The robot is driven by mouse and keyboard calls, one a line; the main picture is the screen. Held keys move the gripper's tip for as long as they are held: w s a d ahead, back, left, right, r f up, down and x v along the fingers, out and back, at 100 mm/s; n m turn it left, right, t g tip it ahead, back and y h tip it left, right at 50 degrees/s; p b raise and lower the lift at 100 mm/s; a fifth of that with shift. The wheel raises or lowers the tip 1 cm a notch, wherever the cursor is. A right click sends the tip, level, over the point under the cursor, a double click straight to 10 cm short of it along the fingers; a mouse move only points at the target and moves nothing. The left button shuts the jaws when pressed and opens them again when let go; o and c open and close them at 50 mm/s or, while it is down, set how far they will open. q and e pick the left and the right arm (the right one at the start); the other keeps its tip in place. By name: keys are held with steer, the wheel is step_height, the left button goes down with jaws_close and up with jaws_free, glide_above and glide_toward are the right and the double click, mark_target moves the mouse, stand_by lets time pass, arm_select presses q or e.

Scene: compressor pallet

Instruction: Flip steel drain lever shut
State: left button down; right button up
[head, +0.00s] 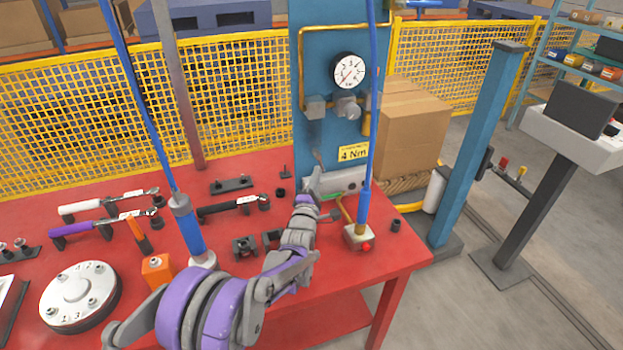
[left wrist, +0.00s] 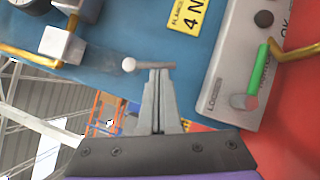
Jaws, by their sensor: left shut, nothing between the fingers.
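The steel drain lever (left wrist: 140,66) shows in the left wrist view as a short grey rod with a round pale ball at its left end. In the head view it is a small grey stub (head: 317,157) left of the yellow label. My left gripper (left wrist: 158,72) is shut and empty, its fingertips right at the rod, seeming to touch or nearly touch it. In the head view the left gripper (head: 315,181) reaches the left end of the grey block (head: 342,184), partly hiding it. My right gripper is not in view.
The block carries a green handle (left wrist: 258,72). A blue panel (head: 330,60) with a gauge (head: 349,71), brass pipe and yellow label (head: 353,152) stands behind. A blue hanging tool (head: 364,205), torque wrenches (head: 110,198) and small parts occupy the red table (head: 330,265).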

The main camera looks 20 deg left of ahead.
arm_select(q)
steer(key=d+n+y+b, duration=0.1)
steer(key=n+y, duration=0.1)
steer(key=n, duration=0.1)
steer(key=w+d+n+t+y+b, duration=0.1)
steer(key=n+y, duration=0.1)
steer(key=n, duration=0.2)
steer(key=w+d+n+t+y+b, duration=0.1)
steer(key=n+y, duration=0.1)
steer(key=n, duration=0.1)
steer(key=shift+r+n, duration=0.2)
steer(key=shift+n, duration=0.1)
steer(key=shift+w+d, duration=0.1)
steer(key=shift+d, duration=0.05)
steer(key=s+d+f, duration=0.1)
steer(key=s+d, duration=0.3)
steer(key=s, duration=1)
steer(key=shift+f, duration=0.2)
